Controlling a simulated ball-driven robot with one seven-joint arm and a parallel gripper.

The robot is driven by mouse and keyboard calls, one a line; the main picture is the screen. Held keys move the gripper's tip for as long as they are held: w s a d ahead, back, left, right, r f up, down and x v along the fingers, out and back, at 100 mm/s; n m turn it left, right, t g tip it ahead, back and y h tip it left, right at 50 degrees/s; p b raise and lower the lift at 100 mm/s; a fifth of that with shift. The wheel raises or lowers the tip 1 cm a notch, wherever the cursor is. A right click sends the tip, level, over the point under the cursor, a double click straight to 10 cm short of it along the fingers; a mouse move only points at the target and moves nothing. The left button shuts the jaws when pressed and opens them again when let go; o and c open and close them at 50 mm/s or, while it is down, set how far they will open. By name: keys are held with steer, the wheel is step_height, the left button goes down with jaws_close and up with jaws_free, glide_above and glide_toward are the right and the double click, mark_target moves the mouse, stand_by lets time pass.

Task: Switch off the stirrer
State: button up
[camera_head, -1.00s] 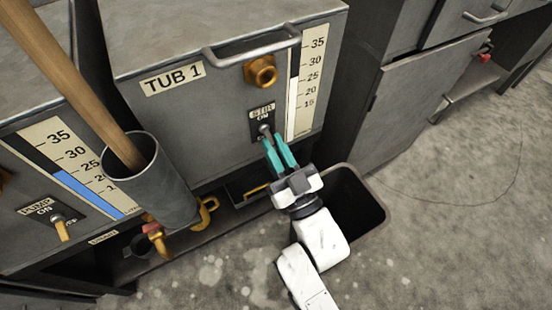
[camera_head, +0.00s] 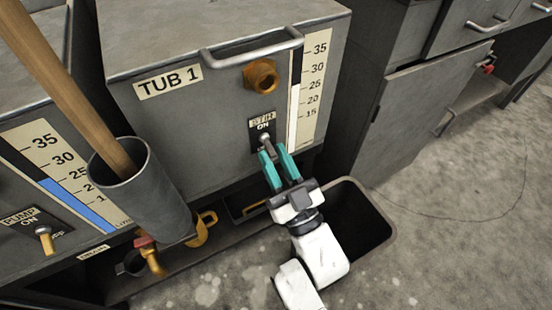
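The stirrer switch (camera_head: 265,138) is a small metal toggle on a dark plate on the front of the grey tub labelled TUB 1 (camera_head: 215,120). The label above the toggle reads ON, with a blurred word over it that looks like STIR. My gripper (camera_head: 272,152) has two teal fingers pointing up at the toggle. The fingers are apart, with a gap between them, and their tips are at the toggle's lower end. I cannot tell whether they touch it.
A pump switch (camera_head: 45,238) sits on the left unit. A grey tube holder (camera_head: 150,200) with a wooden handle (camera_head: 75,85) stands at left. A brass fitting (camera_head: 261,76) and a metal handle bar (camera_head: 250,50) are above the switch. A dark open bin (camera_head: 385,238) stands below right.

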steer(key=shift+o, duration=1.1)
steer(key=p+v, duration=0.1)
steer(key=v, duration=0.9)
steer(key=shift+s+d+f+p, duration=0.2)
steer(key=shift+s+p, duration=0.1)
steer(key=shift+p, duration=0.1)
steer(key=shift+w, duration=0.1)
